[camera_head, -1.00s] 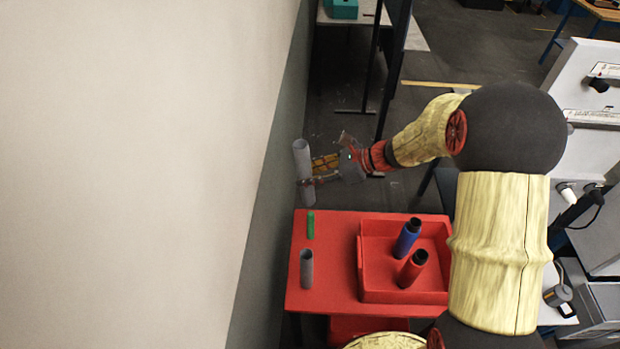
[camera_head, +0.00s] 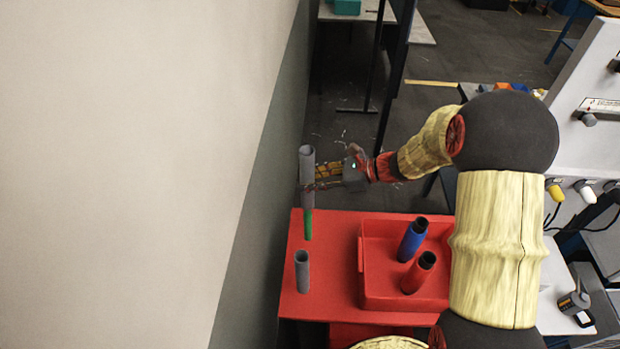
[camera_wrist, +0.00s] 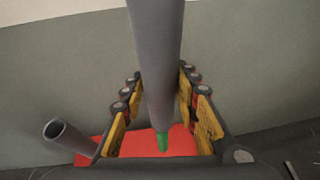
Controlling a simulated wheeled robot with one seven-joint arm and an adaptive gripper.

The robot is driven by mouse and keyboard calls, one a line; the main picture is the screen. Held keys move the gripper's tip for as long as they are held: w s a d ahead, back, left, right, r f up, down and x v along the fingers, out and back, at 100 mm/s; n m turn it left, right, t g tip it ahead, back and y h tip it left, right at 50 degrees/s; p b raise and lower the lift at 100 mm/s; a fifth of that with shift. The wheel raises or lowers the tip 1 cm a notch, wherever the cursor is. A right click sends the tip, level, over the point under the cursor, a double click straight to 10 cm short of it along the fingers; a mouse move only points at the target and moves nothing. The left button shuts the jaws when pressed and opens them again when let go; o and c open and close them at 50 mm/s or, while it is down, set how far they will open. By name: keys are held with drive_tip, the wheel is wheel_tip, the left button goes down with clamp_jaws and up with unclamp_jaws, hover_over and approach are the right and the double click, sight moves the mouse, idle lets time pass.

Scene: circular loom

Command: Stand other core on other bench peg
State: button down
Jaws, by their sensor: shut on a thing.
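My gripper (camera_head: 322,185) is shut on a grey tube-shaped core (camera_head: 307,163) and holds it upright. The green peg (camera_head: 308,226) stands on the red bench (camera_head: 330,225), in line below the core. In the wrist view the core (camera_wrist: 157,60) runs down between the finger pads, and the green peg (camera_wrist: 162,142) shows at its lower end. I cannot tell whether the core's end is just above the peg or around its top. Another grey core (camera_head: 302,272) stands upright on the bench nearer the front; its base peg is hidden.
A red tray (camera_head: 375,297) on the bench holds a blue bobbin (camera_head: 411,240) and a red bobbin (camera_head: 418,272), both with dark tops. A pale wall (camera_head: 150,150) runs close along the bench's left side. The bench between the standing core and tray is clear.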

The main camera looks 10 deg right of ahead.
drive_tip(key=shift+f+b, duration=0.35)
drive_tip(key=shift+f, duration=0.35)
drive_tip(key=shift+f+b, duration=0.6)
drive_tip(key=shift+f, duration=0.55)
drive_tip(key=b, duration=0.3)
hover_over(310, 217)
drive_tip(key=w, duration=0.1)
drive_tip(key=shift+d+f, duration=0.1)
drive_tip(key=shift+f, duration=2.45)
drive_tip(key=shift+f+b, duration=1.25)
drive_tip(key=shift+f, duration=1.2)
drive_tip(key=shift+f+b, duration=1.45)
drive_tip(key=shift+f, duration=1.4)
drive_tip(key=c, duration=1.3)
unclamp_jaws()
